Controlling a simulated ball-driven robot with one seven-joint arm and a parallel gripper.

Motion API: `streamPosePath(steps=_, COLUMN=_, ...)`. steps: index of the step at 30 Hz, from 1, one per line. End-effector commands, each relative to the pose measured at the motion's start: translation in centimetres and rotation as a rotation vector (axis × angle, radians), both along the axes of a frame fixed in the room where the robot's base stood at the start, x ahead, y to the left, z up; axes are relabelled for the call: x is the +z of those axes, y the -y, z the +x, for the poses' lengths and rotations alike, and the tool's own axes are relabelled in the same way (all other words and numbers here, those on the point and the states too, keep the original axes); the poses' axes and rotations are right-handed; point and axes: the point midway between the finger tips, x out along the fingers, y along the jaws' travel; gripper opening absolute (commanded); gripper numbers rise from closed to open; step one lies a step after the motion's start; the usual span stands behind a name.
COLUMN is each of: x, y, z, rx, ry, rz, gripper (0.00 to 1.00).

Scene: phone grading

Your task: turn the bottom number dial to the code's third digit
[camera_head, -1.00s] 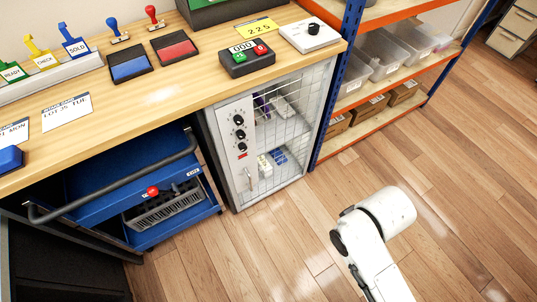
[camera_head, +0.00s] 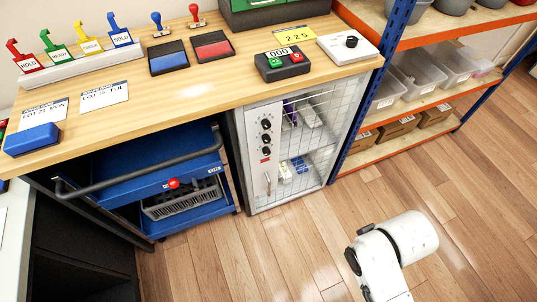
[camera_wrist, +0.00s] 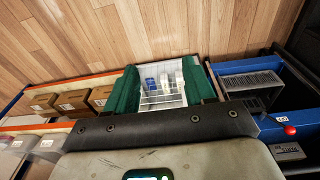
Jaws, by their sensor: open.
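The cabinet (camera_head: 251,180) under the bench has a light front panel with three black dials in a column and a wire mesh door. The bottom dial (camera_head: 266,150) sits just above a small red label; its setting is too small to read. A yellow card (camera_head: 295,35) on the bench shows 2 2 5. My gripper (camera_wrist: 162,88) shows in the wrist view, its green fingers apart with nothing held between them. The cabinet's mesh front (camera_wrist: 162,90) appears beyond the fingers. The dials do not show in the wrist view, and the gripper is outside the head view.
A blue cart (camera_head: 190,215) with a dark handle bar stands left of the cabinet. Orange and blue shelving (camera_head: 362,110) with bins stands to the right.

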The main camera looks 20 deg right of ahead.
Motion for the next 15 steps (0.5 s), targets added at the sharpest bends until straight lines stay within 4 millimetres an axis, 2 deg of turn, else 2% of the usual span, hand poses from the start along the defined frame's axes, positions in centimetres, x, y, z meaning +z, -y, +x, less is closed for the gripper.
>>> streamPosePath(steps=4, x=-3.1, y=2.4, z=3.2, rx=0.117, ry=0.111, rz=-0.147, gripper=0.54)
streamPosePath(steps=7, x=-4.9, y=5.0, z=6.9, rx=0.283, ry=0.219, rz=-0.35, gripper=0.54)
streamPosePath(steps=9, x=-5.5, y=6.6, z=9.7, rx=0.427, ry=0.282, rz=-0.524, gripper=0.54)
streamPosePath(steps=12, x=-5.5, y=7.8, z=13.5, rx=0.654, ry=0.341, rz=-0.785, gripper=0.54)
streamPosePath(steps=15, x=-5.3, y=7.6, z=17.1, rx=0.901, ry=0.362, rz=-1.059, gripper=0.54)
